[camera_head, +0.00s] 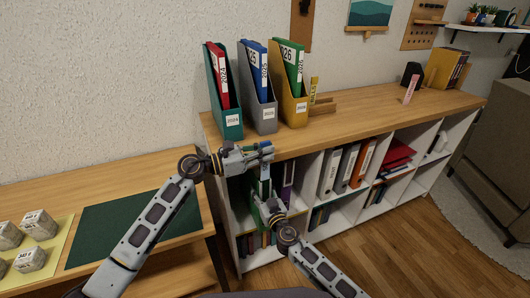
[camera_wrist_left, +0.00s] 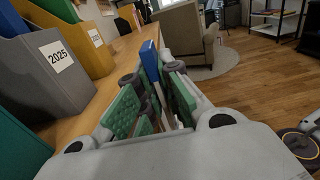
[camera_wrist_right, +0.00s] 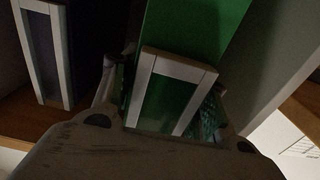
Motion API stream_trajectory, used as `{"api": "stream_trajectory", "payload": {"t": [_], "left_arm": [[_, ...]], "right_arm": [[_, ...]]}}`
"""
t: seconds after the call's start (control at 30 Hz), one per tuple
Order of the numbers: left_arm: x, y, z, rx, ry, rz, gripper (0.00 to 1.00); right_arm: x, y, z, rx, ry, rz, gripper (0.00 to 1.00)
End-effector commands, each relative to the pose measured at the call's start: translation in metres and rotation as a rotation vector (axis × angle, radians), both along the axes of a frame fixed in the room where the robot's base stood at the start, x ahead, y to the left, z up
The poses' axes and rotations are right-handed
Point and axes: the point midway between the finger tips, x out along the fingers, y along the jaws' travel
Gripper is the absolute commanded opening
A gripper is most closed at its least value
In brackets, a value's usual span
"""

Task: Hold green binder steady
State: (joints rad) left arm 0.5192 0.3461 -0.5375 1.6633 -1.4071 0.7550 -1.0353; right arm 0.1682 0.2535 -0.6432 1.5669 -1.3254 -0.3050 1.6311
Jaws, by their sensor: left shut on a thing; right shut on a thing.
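The green binder (camera_wrist_right: 195,28) fills the upper middle of the right wrist view, with a pale-framed label window (camera_wrist_right: 170,95) on its spine. My right gripper (camera_head: 265,202) is shut on the binder at the upper left cubby of the shelf. In the head view the binder is mostly hidden by my grippers and arms. My left gripper (camera_head: 264,152) is above it, at the shelf top's front edge. It is shut on a slim blue and white thing (camera_wrist_left: 149,60), which stands up between its green pads; what it is I cannot tell.
Teal, grey and yellow magazine files (camera_head: 232,123) with binders stand on the shelf top (camera_head: 350,108). A purple binder (camera_head: 287,180) is right of the green one, then white and orange binders (camera_head: 345,165). A desk with a green mat (camera_head: 130,225) is at left.

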Motion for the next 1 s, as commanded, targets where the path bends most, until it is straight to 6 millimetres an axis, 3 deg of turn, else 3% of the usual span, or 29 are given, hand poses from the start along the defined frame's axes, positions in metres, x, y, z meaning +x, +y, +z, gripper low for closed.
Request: {"api": "stream_trajectory", "payload": {"t": [0.9, 1.0], "left_arm": [[0.0, 0.0, -0.014, 0.0, 0.001, 0.0, 0.0], [0.0, 0.0, -0.015, 0.0, 0.002, 0.0, 0.17]], "right_arm": [[0.0, 0.0, 0.0, 0.0, -0.001, 0.0, 0.0], [0.0, 0.0, 0.001, 0.0, -0.001, 0.0, 0.0]]}}
